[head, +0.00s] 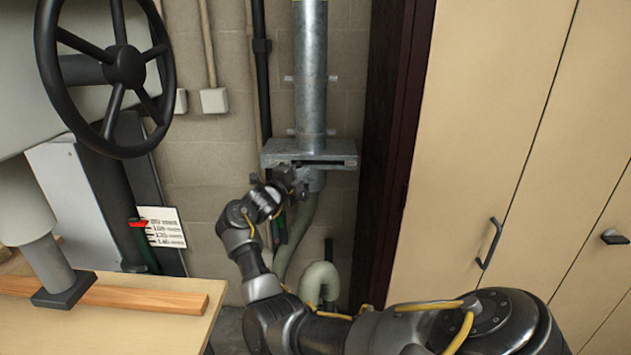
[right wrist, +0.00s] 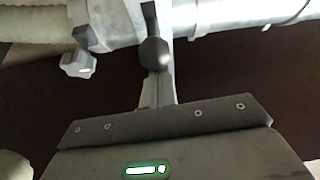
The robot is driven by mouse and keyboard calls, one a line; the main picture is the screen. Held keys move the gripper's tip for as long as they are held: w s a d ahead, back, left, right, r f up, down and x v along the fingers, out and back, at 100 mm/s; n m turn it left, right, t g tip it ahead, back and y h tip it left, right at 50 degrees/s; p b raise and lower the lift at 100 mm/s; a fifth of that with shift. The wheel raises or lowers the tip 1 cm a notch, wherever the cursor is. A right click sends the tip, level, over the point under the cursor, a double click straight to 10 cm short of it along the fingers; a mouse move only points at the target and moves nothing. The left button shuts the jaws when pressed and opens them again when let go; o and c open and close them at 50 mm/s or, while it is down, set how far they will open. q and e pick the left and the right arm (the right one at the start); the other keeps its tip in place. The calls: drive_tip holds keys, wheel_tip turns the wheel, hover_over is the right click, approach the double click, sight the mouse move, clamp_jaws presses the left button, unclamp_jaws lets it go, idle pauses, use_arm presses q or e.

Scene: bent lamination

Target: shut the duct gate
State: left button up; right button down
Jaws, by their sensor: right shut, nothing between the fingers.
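The duct gate (head: 335,150) is a flat grey metal housing across the vertical galvanized duct (head: 311,70), with a dark slot along its front edge. My right gripper (head: 288,180) is shut and empty, just below and in front of the housing's left part, covering some of it. In the right wrist view a dark round knob (right wrist: 153,52) stands on a narrow grey metal strip (right wrist: 160,90), beyond my gripper's body. A lobed grey knob (right wrist: 78,63) is to its left, by the pipe. I cannot tell whether the fingers touch the gate. My left gripper is out of view.
A pale flexible hose (head: 300,240) hangs below the gate. A dark post (head: 390,130) and beige cabinets (head: 480,120) stand to the right. A machine with a black handwheel (head: 125,66) and a wooden bench (head: 90,320) are on the left.

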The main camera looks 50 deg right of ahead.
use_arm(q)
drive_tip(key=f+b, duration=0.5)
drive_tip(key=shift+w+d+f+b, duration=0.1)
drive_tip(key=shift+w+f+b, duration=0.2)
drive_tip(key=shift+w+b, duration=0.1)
use_arm(e)
drive_tip(key=s+a+r, duration=0.9)
drive_tip(key=s+r, duration=0.1)
drive_tip(key=r, duration=0.3)
drive_tip(key=shift+a, duration=0.35)
